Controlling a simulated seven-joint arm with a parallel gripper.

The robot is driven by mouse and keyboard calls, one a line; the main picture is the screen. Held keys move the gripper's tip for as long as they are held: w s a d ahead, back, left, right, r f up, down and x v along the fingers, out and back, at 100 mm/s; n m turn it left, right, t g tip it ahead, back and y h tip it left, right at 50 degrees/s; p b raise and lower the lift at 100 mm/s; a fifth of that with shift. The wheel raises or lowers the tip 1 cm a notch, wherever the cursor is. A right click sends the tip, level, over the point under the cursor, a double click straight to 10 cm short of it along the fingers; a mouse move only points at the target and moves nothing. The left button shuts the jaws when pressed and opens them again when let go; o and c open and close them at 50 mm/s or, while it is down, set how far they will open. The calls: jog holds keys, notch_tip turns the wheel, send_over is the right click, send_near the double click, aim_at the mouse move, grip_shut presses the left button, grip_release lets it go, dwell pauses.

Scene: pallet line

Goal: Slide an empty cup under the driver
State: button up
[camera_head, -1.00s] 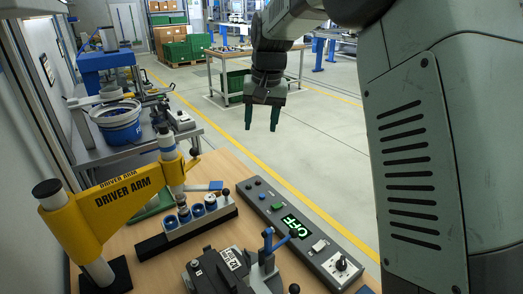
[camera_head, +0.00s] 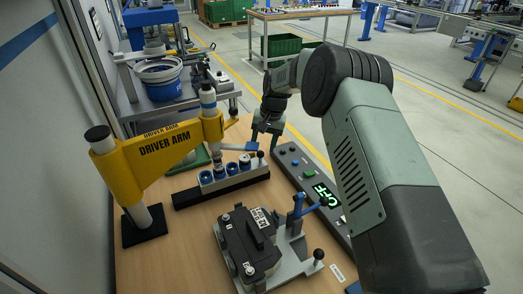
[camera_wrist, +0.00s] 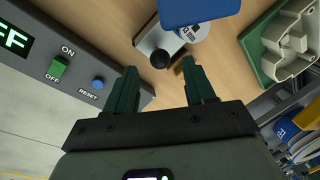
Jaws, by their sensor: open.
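The yellow driver arm (camera_head: 160,150) stands at the left of the bench. Its driver (camera_head: 209,108) hangs upright over a grey slide block (camera_head: 235,180) holding several blue-rimmed cups in a row on a dark rail. Whether each cup is empty is too small to tell. The slide's right end carries a black knob (camera_head: 261,154), also seen in the wrist view (camera_wrist: 160,58), just beyond the fingertips. My gripper (camera_head: 266,138) is above the bench near that end, fingers apart and empty. The wrist view shows both green fingers (camera_wrist: 160,78) with the knob between their directions, not visibly touched.
A blue plate (camera_wrist: 200,10) is close above the knob in the wrist view. A control panel (camera_head: 311,188) reading OFF lies to the right. A black fixture (camera_head: 250,242) with a blue lever fills the front. A green tray (camera_wrist: 264,62) lies behind the slide.

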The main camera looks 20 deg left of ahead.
aim_at(261, 152)
jog(key=shift+a+f, duration=0.15)
jog(key=shift+f, duration=0.7)
jog(key=shift+a+f, duration=0.15)
jog(key=shift+f, duration=0.7)
grip_shut()
